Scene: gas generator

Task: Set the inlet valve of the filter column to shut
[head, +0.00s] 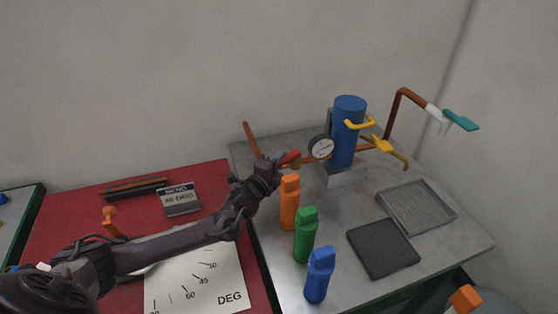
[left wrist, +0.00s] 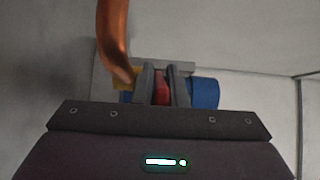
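The filter column (head: 348,115) is a blue cylinder at the back of the grey bench, with a round white gauge (head: 321,147) at its left. A copper pipe (head: 251,138) rises on the left side. The red inlet valve handle (head: 290,157) points up and right from my left gripper (head: 275,163). In the left wrist view the red handle (left wrist: 162,90) fills the narrow gap between my two dark fingers, which look closed on it. The blue column (left wrist: 205,93) shows behind them. The valve body is mostly hidden by my gripper. My right gripper is out of view.
Orange (head: 289,205), green (head: 305,236) and blue (head: 319,276) bottles stand close below my left gripper. Yellow handles (head: 379,145) and a teal handle (head: 461,121) lie to the right. A dark pad (head: 383,249) and a grey tray (head: 416,207) occupy the bench's right part.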

